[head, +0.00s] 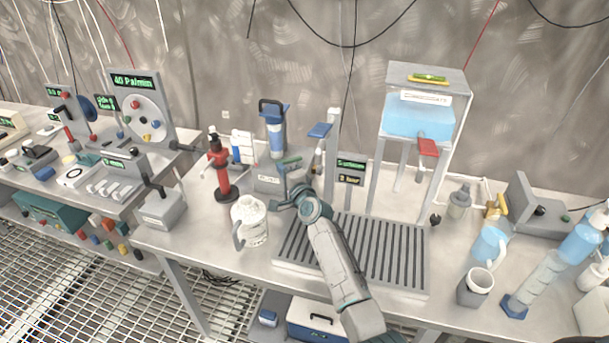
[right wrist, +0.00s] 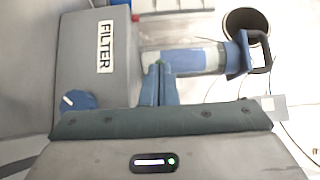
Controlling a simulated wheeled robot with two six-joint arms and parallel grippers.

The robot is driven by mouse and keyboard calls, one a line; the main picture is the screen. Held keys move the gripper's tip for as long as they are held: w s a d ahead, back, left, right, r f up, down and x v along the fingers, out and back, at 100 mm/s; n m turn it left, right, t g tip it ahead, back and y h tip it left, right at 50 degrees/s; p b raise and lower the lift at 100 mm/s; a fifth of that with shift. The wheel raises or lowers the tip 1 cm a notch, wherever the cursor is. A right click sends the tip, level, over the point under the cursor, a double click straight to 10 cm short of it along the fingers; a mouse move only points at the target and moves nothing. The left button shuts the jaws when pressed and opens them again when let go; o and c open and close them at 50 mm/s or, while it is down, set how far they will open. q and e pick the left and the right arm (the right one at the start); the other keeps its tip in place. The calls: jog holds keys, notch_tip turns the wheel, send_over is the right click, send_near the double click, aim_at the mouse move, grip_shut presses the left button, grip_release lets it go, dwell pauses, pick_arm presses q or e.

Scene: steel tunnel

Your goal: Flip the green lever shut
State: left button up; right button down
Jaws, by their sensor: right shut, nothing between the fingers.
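My right gripper (head: 284,190) is just in front of the box and below the lever. In the wrist view its fingers (right wrist: 158,84) are together and empty. I cannot tell whether they touch the lever. My left gripper is not in view.
A slatted drip tray (head: 400,262) lies under my right arm. A white jug (head: 250,222) and a red stand (head: 222,175) are to the left. A blue-water tank (head: 420,115) stands on legs at the right. A blue-handled clear cylinder (right wrist: 195,60) is behind the fingers.

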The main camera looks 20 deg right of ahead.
jog(key=shift+w+a+b, duration=0.2)
jog(key=shift+w+a, duration=0.05)
jog(key=shift+w, duration=0.25)
jog(key=shift+w+a+b, duration=0.15)
jog(key=shift+w+a, duration=0.1)
jog(key=shift+w, duration=0.35)
jog(key=s+d, duration=0.2)
jog(key=s, duration=0.8)
jog(key=shift+s+p, duration=0.3)
jog(key=shift+p, duration=0.1)
jog(key=shift+f, duration=0.1)
